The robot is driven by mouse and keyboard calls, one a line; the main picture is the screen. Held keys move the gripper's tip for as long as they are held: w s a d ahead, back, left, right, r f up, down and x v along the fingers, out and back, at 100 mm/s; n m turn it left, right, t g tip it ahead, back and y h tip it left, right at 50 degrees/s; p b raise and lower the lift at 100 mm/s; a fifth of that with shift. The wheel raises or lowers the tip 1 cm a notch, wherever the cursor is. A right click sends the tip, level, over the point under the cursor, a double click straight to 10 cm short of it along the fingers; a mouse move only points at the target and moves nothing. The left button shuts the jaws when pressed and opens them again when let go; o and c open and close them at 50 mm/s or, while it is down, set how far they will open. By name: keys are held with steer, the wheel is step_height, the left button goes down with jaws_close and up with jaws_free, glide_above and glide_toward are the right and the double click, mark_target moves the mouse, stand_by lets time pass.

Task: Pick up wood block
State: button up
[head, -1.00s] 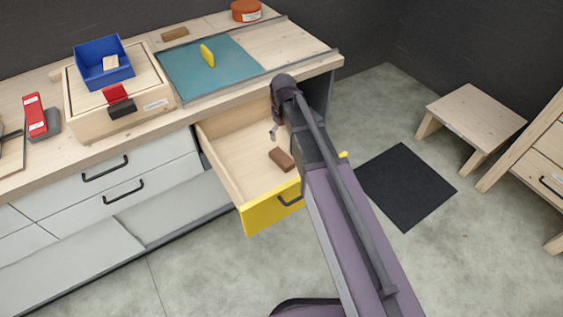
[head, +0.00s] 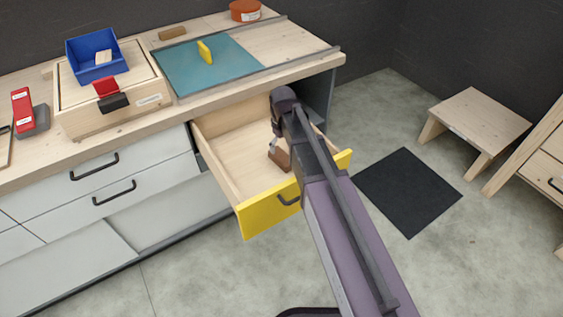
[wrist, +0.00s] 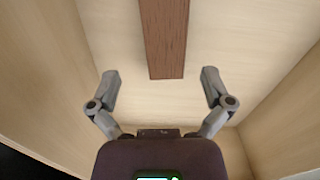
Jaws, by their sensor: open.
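A reddish-brown wood block (head: 280,159) lies on the bottom of the open yellow-fronted drawer (head: 262,212). In the wrist view the block (wrist: 163,38) reaches from the top edge down to between and just beyond my fingertips. My gripper (wrist: 160,78) is open, with one finger to each side of the block's line and a gap on both sides. In the head view my gripper (head: 274,146) is inside the drawer by the block, partly hidden by my arm. The block's far end is cut off in the wrist view.
The drawer's side walls (head: 216,172) stand around the block. Above is a counter with a teal mat (head: 190,72), a yellow piece (head: 205,51), a blue bin (head: 86,66) on a wooden box, and a red stapler-like item (head: 24,105). A stool (head: 480,115) stands right.

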mark_target(281, 155)
steer(key=shift+f, duration=0.1)
stand_by(0.3)
steer(key=f+b, duration=0.3)
steer(key=shift+s+a, duration=0.15)
steer(key=shift+a, duration=0.1)
steer(key=shift+f+b, duration=1.05)
steer(key=shift+b, duration=0.05)
steer(key=c, duration=1.2)
